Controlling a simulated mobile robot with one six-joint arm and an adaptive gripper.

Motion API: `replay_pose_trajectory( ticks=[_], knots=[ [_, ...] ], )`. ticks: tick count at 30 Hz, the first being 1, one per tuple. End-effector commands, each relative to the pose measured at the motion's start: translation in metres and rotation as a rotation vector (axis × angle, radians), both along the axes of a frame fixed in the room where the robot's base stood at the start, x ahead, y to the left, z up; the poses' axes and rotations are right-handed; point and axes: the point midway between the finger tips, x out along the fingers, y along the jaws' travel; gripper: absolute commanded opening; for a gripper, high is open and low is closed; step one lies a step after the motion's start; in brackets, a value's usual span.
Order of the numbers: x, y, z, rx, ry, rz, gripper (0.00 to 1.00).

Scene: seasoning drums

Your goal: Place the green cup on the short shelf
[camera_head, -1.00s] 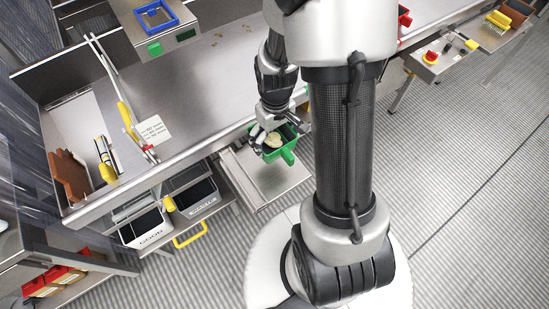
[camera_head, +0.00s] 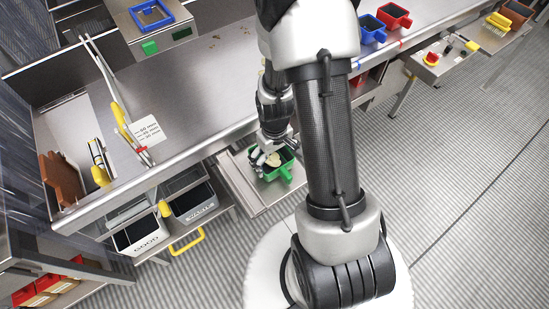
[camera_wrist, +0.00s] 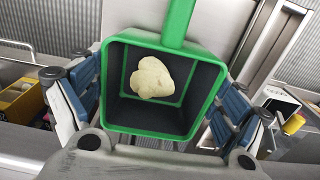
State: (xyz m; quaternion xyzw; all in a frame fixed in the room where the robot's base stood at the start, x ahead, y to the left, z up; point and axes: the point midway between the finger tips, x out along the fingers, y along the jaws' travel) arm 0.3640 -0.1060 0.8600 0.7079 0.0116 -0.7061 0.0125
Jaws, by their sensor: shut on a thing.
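The green cup (camera_head: 286,170) is a square scoop with a dark inside and a green handle; a pale yellowish lump (camera_wrist: 152,78) lies in it. My gripper (camera_head: 264,160) is shut on the cup, with a blue-padded finger on each side of it in the wrist view (camera_wrist: 160,105). The cup (camera_wrist: 180,22) fills the middle of that view, its handle pointing to the top. In the head view the cup is over the short metal shelf (camera_head: 238,182), which juts out below the long counter. I cannot tell whether the cup touches the shelf.
The long steel counter (camera_head: 205,100) runs behind and above the shelf. Black bins (camera_head: 192,203) with a yellow handle (camera_head: 188,241) stand left of the shelf. Blue (camera_head: 372,30) and red (camera_head: 394,16) cups stand at the counter's far right. The shelf's left part is bare.

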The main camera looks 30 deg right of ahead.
Motion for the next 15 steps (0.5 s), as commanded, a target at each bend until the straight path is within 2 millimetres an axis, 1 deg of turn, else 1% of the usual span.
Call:
replay_pose_trajectory(
  ticks=[3,4,6,8,15],
  knots=[
    [-0.0001,0.0001,-0.0045,0.0,0.0,0.0,0.66],
    [-0.0001,0.0001,-0.004,0.0,0.0,0.0,0.91],
    [-0.0001,0.0,-0.0033,0.0,0.0,0.0,0.96],
    [-0.0002,0.0001,-0.0032,0.0,0.0,0.0,1.0],
    [-0.0002,0.0001,-0.0031,0.0,0.0,0.0,1.0]
  ],
)
